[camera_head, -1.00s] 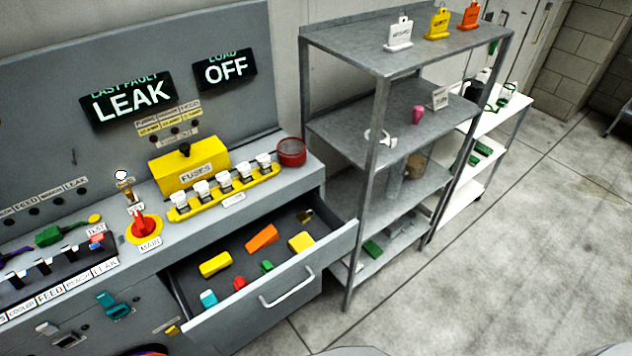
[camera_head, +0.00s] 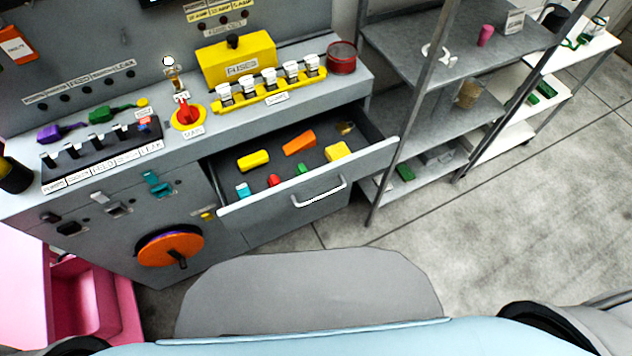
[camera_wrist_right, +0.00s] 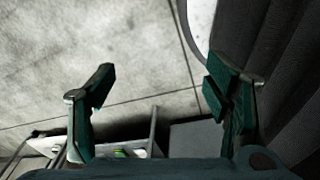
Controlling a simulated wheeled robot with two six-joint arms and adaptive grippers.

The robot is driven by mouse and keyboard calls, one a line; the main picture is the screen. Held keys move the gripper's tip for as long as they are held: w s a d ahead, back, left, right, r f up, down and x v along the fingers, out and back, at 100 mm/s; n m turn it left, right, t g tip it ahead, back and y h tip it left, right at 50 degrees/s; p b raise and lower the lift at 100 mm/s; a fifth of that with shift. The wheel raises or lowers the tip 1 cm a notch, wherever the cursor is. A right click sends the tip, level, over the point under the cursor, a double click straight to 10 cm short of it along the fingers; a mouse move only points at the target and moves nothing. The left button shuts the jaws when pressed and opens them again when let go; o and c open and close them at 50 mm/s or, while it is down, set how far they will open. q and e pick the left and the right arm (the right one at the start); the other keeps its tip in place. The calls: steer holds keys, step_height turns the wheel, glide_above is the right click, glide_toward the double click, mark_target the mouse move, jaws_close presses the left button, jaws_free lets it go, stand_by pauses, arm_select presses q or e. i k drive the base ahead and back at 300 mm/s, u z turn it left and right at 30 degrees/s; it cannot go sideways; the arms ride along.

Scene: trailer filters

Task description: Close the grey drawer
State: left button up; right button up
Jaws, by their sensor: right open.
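The grey drawer (camera_head: 365,162) stands pulled out from the grey bench below its worktop. Its light bar handle (camera_head: 319,192) is on the front panel. Inside lie two yellow pieces, an orange piece (camera_head: 299,144), and small cyan, red and green pieces. My right gripper (camera_wrist_right: 155,88) shows in the right wrist view with its two green fingers wide apart and nothing between them. It hangs over the floor, apart from the drawer. My left gripper is in neither view.
The grey shelf rack (camera_head: 470,55) stands just right of the drawer, its post close to the drawer's corner. An orange wheel (camera_head: 170,246) sticks out of the bench front. A pink container (camera_head: 85,300) is at lower left. Clear floor (camera_head: 480,240) lies at right.

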mark_target(370, 151)
steer(key=z, duration=1.5)
steer(key=k, duration=1.05)
steer(key=u, duration=1.55)
steer(key=i, duration=0.5)
steer(key=z, duration=0.05)
